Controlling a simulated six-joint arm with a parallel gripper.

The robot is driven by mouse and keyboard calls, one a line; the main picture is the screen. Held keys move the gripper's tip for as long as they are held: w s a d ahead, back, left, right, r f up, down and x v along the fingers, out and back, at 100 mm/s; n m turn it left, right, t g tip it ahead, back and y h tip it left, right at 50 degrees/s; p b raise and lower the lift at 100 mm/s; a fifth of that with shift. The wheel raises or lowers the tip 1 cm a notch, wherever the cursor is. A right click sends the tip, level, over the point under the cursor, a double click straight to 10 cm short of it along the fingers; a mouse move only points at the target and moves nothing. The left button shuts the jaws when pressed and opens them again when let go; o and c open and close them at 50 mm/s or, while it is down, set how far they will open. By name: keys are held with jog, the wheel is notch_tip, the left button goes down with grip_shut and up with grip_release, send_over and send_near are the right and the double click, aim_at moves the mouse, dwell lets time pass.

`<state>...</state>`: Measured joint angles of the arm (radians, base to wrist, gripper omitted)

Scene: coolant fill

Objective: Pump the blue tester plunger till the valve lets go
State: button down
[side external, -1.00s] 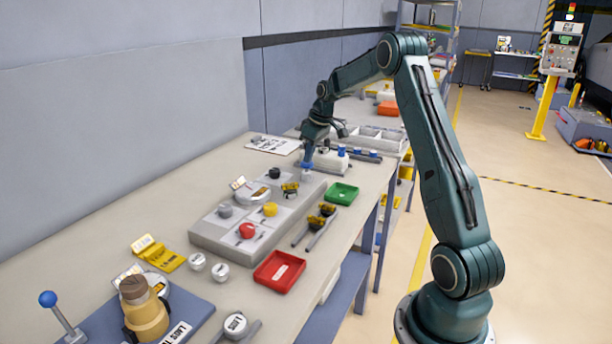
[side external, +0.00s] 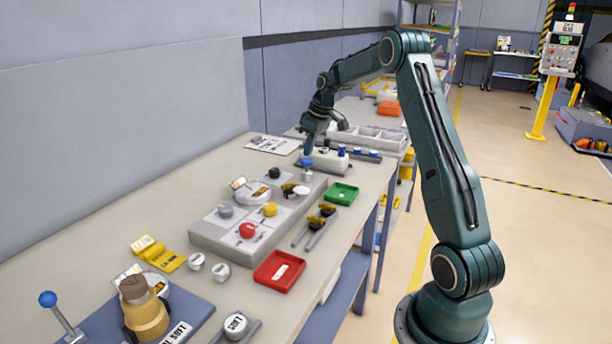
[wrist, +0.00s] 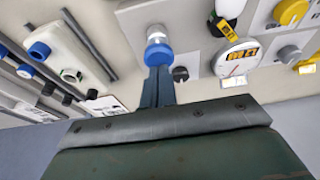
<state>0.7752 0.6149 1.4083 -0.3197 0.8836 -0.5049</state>
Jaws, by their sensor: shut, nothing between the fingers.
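The blue plunger head (side external: 307,162) stands on a short silver stem at the far end of the grey panel (side external: 210,237). The white round gauge (wrist: 237,60) lies beside the black knob (wrist: 180,73). A black part with a yellow tag (side external: 288,188) sits on the panel, with a pale disc (side external: 302,192) beside it.
The panel also carries grey, yellow and red knobs (side external: 247,230). A green tray (side external: 341,194) and a red tray (side external: 280,271) stand on the right side. A pale block with blue caps (side external: 325,160) lies just behind the plunger.

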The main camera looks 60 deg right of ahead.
jog(key=v, duration=1)
jog(key=shift+r, duration=0.25)
dwell(0.8)
jog(key=s+a+r, duration=0.2)
jog(key=a, duration=0.6)
jog(key=s+a+r+t, duration=0.1)
jog(key=s+a+r, duration=0.15)
jog(key=a, duration=0.55)
jog(key=s+a+r, duration=0.2)
jog(key=a, duration=0.6)
jog(key=s+a+f, duration=0.3)
jog(key=s+a, duration=0.2)
jog(key=s, duration=0.3)
jog(key=s+a+f+t, duration=0.1)
jog(key=s+a+f, duration=0.2)
jog(key=s+a, duration=0.3)
jog(key=s, duration=0.3)
jog(key=shift+s+a, duration=0.25)
